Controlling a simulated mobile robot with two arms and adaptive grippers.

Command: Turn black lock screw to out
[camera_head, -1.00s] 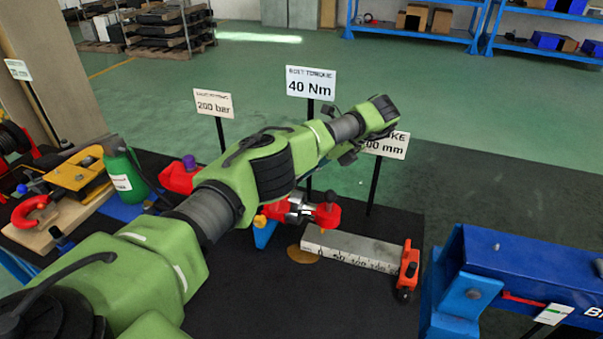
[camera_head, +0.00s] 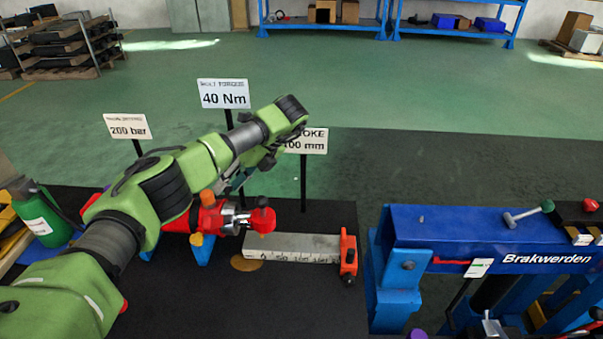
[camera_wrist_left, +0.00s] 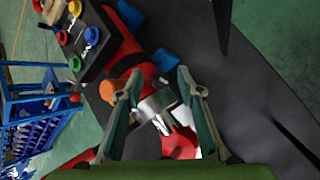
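In the head view, an orange-red slider (camera_head: 349,255) sits at the right end of the grey ruler bar (camera_head: 290,247). A small black knob (camera_head: 348,281), which looks like the black lock screw, is at the slider's lower front. My left gripper (camera_head: 236,186) hangs from the green arm above the red cylinder (camera_head: 210,219), left of the slider and apart from it. In the left wrist view, its two fingers (camera_wrist_left: 158,74) are spread, with the silver rod (camera_wrist_left: 157,103) showing between them. I cannot tell whether they touch it. My right gripper is not in view.
A blue bench frame (camera_head: 480,235) marked "Brakwerden" stands close on the right of the ruler. Signs on thin posts, such as the 40 Nm sign (camera_head: 223,93), rise behind the cylinder. The dark mat (camera_head: 270,300) in front of the ruler is clear.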

